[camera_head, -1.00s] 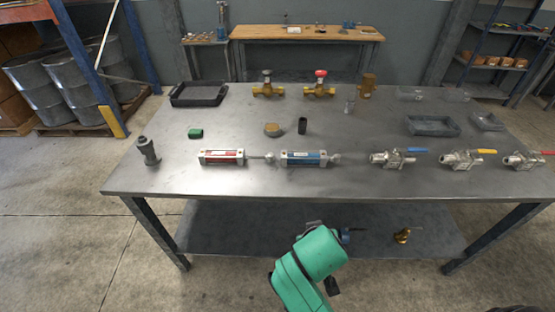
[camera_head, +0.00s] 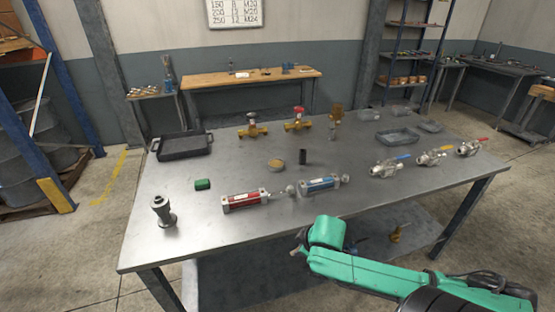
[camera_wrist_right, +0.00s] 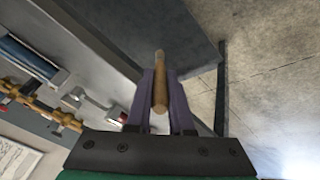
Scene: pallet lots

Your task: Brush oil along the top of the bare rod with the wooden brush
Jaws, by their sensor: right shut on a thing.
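A red cylinder (camera_head: 245,201) and a blue cylinder (camera_head: 319,185) lie end to end near the table's front edge. A short metal rod (camera_head: 274,197) shows at the red cylinder's right end, with a round end piece. The blue cylinder also ends in a round metal piece at its right. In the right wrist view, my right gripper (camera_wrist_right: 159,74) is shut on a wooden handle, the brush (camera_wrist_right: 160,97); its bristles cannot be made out. That gripper is low in front of the table, apart from both cylinders. My left gripper is not in view.
The table (camera_head: 190,235) also bears a grey upright fitting (camera_head: 163,211), a green block (camera_head: 203,184), a tan round piece (camera_head: 276,164), a dark upright cylinder (camera_head: 303,157) and a black tray (camera_head: 182,146). Several valves stand at the right and back.

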